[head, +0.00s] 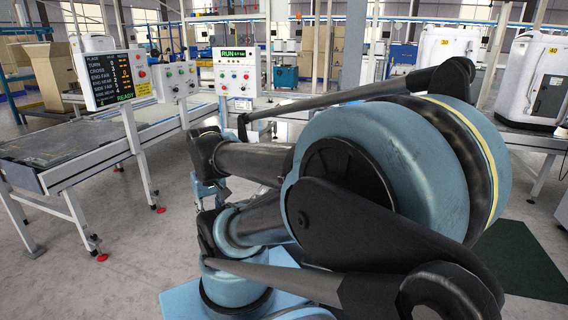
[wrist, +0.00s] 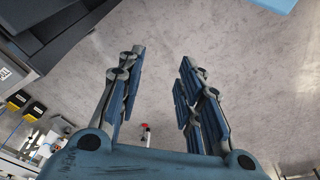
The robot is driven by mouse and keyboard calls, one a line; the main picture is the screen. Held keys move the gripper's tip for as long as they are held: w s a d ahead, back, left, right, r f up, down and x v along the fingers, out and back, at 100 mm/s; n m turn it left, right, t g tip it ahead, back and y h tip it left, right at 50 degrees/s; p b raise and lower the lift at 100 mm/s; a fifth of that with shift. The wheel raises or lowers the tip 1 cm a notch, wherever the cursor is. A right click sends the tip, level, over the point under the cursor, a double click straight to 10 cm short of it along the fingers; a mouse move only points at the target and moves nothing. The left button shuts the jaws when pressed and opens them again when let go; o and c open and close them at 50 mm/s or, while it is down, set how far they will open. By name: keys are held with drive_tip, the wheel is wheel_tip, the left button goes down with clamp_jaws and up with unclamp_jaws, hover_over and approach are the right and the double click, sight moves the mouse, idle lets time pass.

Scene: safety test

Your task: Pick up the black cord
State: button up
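I cannot make out a black cord in either view. My gripper (wrist: 160,62) is open and empty in the wrist view, its two blue-grey fingers spread apart over bare grey floor. In the head view my own blue and black arm fills the middle and right and hides much of what lies behind it, so the gripper cannot be made out clearly there.
A conveyor table (head: 60,150) stands at the left under a display panel (head: 110,78). A control box (head: 236,72) stands behind my arm. White machines (head: 445,55) stand at the back right. A dark box (wrist: 55,30) is at the wrist view's upper left. Grey floor is open between.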

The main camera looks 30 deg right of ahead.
drive_tip(key=o, duration=0.9)
drive_tip(key=shift+s+d+r, duration=0.1)
drive_tip(key=shift+d+r, duration=0.05)
drive_tip(key=shift+r, duration=0.7)
drive_tip(key=w+d+r+m+g, duration=0.1)
drive_tip(key=w+d+r+m, duration=0.5)
drive_tip(key=w+d+r, duration=0.85)
drive_tip(key=w+d+r+m, duration=0.15)
drive_tip(key=w+d, duration=0.45)
drive_tip(key=d, duration=0.7)
drive_tip(key=w+d+f+m+g, duration=0.1)
drive_tip(key=d+m, duration=0.1)
drive_tip(key=d, duration=0.5)
drive_tip(key=w+d+f+m, duration=0.1)
drive_tip(key=d, duration=0.5)
wheel_tip(320, 180, down, 16)
drive_tip(key=shift+w+f, duration=0.1)
